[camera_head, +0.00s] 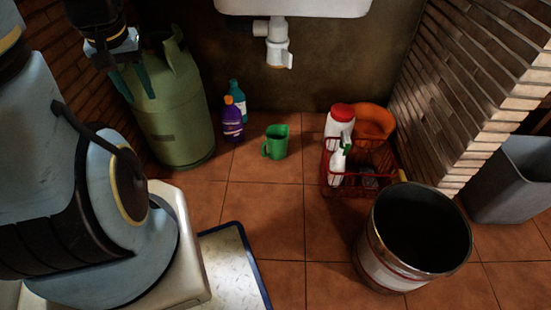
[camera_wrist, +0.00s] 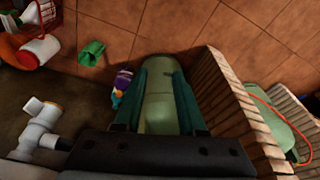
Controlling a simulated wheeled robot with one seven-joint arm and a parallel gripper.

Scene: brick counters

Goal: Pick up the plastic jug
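The green plastic jug (camera_head: 275,142) stands upright on the tiled floor under the sink, with its handle to the left in the head view. In the wrist view the jug (camera_wrist: 91,53) is at the upper left, outside the fingers. My gripper (camera_head: 136,88) is at the upper left of the head view, in front of the green gas cylinder and well apart from the jug. In the wrist view my gripper (camera_wrist: 160,75) has its two teal fingers spread, with nothing held between them.
The gas cylinder (camera_head: 174,115) stands left of a purple bottle (camera_head: 232,122) and a teal bottle (camera_head: 238,96). A red basket (camera_head: 345,190) with bottles and a metal bucket (camera_head: 418,235) are at right. The sink pipe (camera_head: 277,45) hangs above. Floor before the jug is clear.

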